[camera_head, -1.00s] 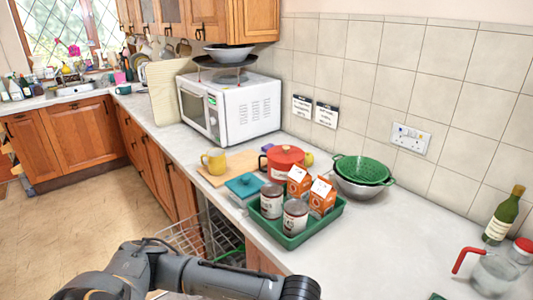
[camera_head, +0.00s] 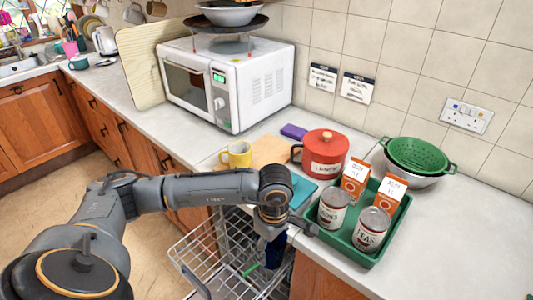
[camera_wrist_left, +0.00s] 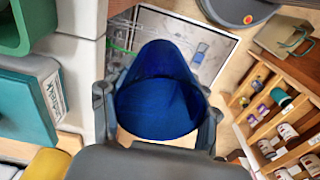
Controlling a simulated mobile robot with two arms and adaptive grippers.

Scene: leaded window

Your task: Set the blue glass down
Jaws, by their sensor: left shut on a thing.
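My left gripper (camera_head: 268,232) is shut on the blue glass (camera_head: 275,252) in the head view. The glass is dark blue and mostly hidden by the gripper and wrist. It is in front of the counter edge, above or at the wire rack (camera_head: 196,262); I cannot tell whether it touches the rack. My right gripper is not in view.
On the counter are a green tray (camera_head: 364,262) with cans and cartons, a red pot (camera_head: 322,155), a yellow mug (camera_head: 237,154) and a green colander (camera_head: 418,155). A white microwave (camera_head: 228,85) stands behind. The counter right of the tray is clear.

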